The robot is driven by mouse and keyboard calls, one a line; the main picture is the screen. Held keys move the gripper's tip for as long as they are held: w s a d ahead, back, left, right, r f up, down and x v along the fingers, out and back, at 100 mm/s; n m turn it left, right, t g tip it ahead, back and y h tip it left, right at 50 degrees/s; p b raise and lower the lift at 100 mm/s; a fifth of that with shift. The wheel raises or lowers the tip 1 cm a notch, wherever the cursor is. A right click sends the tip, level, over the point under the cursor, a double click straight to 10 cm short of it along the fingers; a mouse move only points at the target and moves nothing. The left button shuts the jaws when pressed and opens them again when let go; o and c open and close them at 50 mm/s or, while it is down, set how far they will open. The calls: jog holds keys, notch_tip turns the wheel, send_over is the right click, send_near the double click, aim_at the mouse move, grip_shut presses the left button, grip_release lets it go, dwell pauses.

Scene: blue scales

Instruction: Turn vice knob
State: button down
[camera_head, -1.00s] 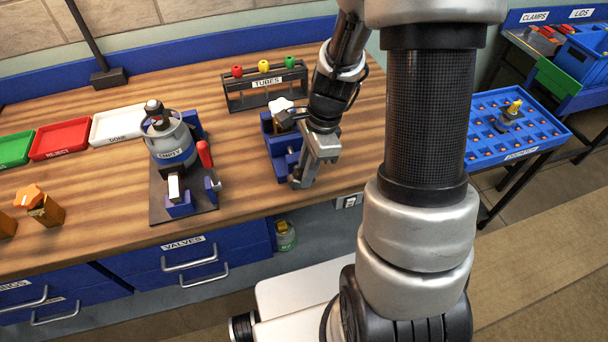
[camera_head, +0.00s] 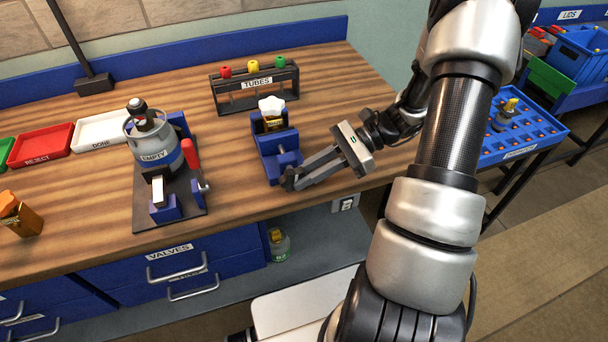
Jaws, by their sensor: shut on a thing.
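The blue vice (camera_head: 268,141) stands on the wooden bench near its front edge. It holds a brass-coloured part with a white star-shaped knob (camera_head: 272,105) on top. The vice's own knob, at its front, is mostly hidden by my gripper's fingers. My gripper (camera_head: 291,179) reaches in from the right, low at the front of the vice, with its fingers pointing left. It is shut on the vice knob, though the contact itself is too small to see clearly.
A grey tank in a clamp stand with a red lever (camera_head: 190,154) stands to the left. A white tray (camera_head: 101,131) and a red tray (camera_head: 40,146) lie farther left. A blue rack (camera_head: 520,140) is at the right.

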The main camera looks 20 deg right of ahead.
jog(key=shift+f+y+b, duration=0.2)
jog(key=shift+y+b, duration=0.05)
jog(key=shift+y, duration=0.5)
jog(key=shift+f+y+b, duration=0.2)
jog(key=shift+y+b, duration=0.05)
jog(key=shift+y, duration=0.5)
jog(key=c, duration=1.6)
grip_release()
jog(key=shift+c, duration=0.2)
jog(key=d, duration=0.5)
jog(key=d+r, duration=0.1)
jog(key=d, duration=0.5)
jog(key=d+r, duration=0.1)
jog(key=d, duration=0.5)
jog(key=shift+d, duration=0.2)
